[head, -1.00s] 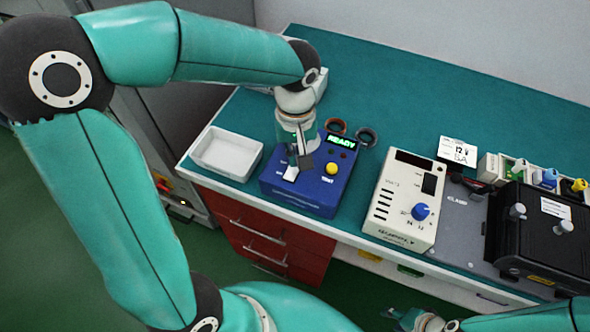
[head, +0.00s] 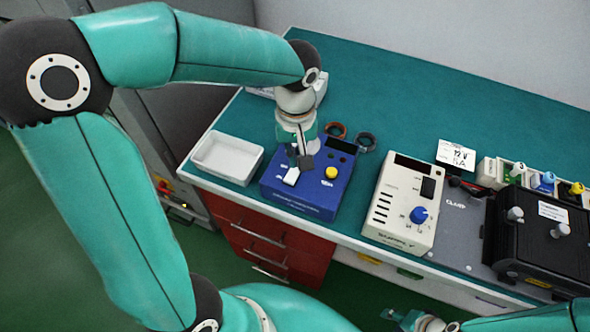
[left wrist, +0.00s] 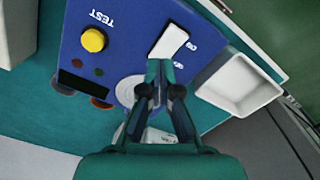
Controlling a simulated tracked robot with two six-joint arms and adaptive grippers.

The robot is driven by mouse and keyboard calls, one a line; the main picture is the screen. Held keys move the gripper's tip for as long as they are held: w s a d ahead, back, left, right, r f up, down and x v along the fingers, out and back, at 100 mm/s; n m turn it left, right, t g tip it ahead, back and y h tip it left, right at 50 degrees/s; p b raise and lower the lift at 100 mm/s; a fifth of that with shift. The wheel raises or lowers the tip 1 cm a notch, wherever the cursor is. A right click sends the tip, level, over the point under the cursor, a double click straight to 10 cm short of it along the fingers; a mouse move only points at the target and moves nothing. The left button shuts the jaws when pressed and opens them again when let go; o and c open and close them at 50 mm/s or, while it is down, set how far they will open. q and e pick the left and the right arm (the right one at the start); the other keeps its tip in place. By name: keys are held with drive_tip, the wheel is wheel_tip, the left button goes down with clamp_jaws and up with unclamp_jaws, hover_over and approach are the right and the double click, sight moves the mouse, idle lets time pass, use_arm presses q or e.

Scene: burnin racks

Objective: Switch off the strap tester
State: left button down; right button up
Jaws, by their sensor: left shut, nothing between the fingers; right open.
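The strap tester is a blue box (head: 308,205) on the bench at the left. It has a yellow button (head: 331,172), a dark display (head: 341,146) and a white rocker switch (head: 291,176). In the left wrist view the rocker (left wrist: 170,41) stands out large, with the yellow TEST button (left wrist: 93,40) beside it. My left gripper (head: 300,165) is shut and empty, with its tips (left wrist: 160,68) right at the rocker's edge; I cannot tell whether they touch it. My right gripper (head: 392,314) is low at the bottom, away from the bench top.
A white tray (head: 225,174) stands left of the tester. Two wrist straps (head: 366,140) lie behind it. A cream supply unit (head: 384,210) with a blue knob stands to the right, with a black device (head: 530,262) beyond.

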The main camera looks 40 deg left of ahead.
sight(296, 169)
use_arm(q)
drive_tip(key=shift+r+p, duration=1.65)
drive_tip(key=shift+r, duration=0.85)
